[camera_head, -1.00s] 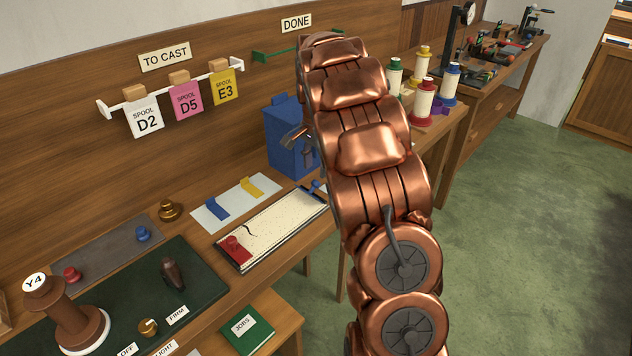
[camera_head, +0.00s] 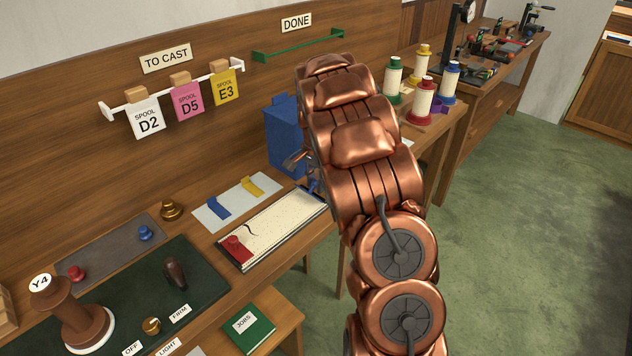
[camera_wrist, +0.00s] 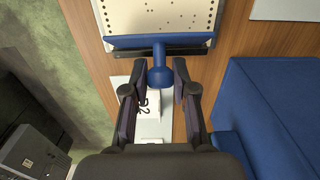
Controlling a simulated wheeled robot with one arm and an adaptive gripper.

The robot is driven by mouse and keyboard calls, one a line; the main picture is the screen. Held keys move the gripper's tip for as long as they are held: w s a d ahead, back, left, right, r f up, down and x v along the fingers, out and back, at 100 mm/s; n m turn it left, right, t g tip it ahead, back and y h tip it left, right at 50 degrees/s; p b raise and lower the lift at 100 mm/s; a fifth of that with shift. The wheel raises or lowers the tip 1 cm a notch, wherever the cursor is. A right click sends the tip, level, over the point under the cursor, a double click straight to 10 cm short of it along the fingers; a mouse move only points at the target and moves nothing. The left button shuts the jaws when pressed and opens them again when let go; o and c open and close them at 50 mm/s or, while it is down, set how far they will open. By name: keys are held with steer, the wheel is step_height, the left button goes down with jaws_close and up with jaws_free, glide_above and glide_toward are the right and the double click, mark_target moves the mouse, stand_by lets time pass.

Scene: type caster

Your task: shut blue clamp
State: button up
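The blue clamp shows in the wrist view (camera_wrist: 135,41) as a blue bar across the end of the cream perforated board (camera_wrist: 125,17), with a round blue knob (camera_wrist: 160,76) sticking out towards me. In the head view only a bit of the blue clamp (camera_head: 313,189) shows at the board's far right end, beside my arm. My gripper (camera_wrist: 158,93) is open, its fingertips apart on the left and right of the knob. No contact is visible. In the head view my arm hides most of the gripper.
A blue box (camera_wrist: 275,105) stands close on the right in the wrist view; it is behind the board in the head view (camera_head: 284,138). A red clamp (camera_head: 236,246) sits at the board's near end. A white card (camera_wrist: 148,104) lies below the knob.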

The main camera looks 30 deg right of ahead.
mark_target(310, 189)
jaws_close()
steer(key=shift+a+h+b, duration=0.1)
steer(key=shift+h+b, duration=0.2)
steer(key=shift+b, duration=0.2)
steer(key=h+b, duration=0.1)
steer(key=b, duration=0.2)
steer(key=a+t+h+b, duration=0.1)
steer(key=h+b, duration=0.1)
steer(key=b, duration=0.1)
steer(key=a+h+b, duration=0.1)
steer(key=h+b, duration=0.1)
steer(key=shift+s+f+b, duration=0.15)
steer(key=shift+s+b, duration=0.15)
steer(key=shift+b, duration=0.1)
steer(key=h+b, duration=0.2)
steer(key=b, duration=0.2)
steer(key=a+t+h+b, duration=0.1)
steer(key=h+b, duration=0.1)
steer(key=b, duration=0.1)
steer(key=shift+s+a+b, duration=0.15)
steer(key=shift+a+b, duration=0.05)
steer(key=shift+b, duration=0.15)
steer(key=shift+a+h+b, duration=0.1)
steer(key=shift+h+b, duration=0.4)
steer(key=shift+t, duration=0.3)
steer(key=o, duration=0.5)
jaws_free()
steer(key=shift+a, duration=0.1)
